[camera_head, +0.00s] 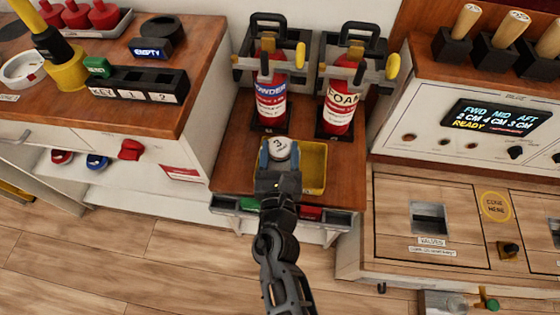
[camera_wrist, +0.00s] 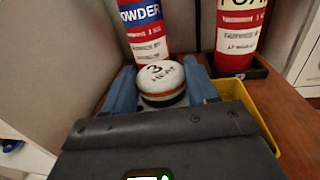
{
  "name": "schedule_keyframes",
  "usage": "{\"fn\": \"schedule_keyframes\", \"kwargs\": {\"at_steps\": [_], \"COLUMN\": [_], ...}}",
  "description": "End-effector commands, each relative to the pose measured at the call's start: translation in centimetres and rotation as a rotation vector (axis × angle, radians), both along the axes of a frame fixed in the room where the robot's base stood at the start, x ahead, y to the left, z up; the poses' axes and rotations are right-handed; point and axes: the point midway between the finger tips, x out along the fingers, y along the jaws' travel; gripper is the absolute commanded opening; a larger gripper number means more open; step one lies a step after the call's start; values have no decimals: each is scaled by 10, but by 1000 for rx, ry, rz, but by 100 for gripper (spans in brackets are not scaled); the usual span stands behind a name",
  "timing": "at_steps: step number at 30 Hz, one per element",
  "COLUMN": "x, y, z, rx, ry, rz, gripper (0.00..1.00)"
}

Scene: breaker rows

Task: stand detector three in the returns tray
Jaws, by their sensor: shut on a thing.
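The detector is over the tray's left part. My gripper hides much of the tray, and I cannot tell whether the detector touches its floor.
A POWDER extinguisher (camera_head: 270,90) and a FOAM extinguisher (camera_head: 340,100) stand in brackets just behind the tray. A cabinet with a key rack (camera_head: 135,84) is at left. A console with a lit display (camera_head: 496,117) is at right. Bare wood (camera_head: 345,185) lies right of the tray.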

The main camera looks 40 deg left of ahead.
Motion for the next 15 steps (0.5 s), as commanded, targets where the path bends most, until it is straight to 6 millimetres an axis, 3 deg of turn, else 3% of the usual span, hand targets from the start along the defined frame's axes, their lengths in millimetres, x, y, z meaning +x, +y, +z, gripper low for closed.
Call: {"fn": "schedule_keyframes", "kwargs": {"at_steps": [6,15], "x": [0,0], "y": [0,-1], "z": [-34,-37], "rx": [-2,-1], "ry": [0,-1], "rz": [-1,0], "gripper": [24,24]}}
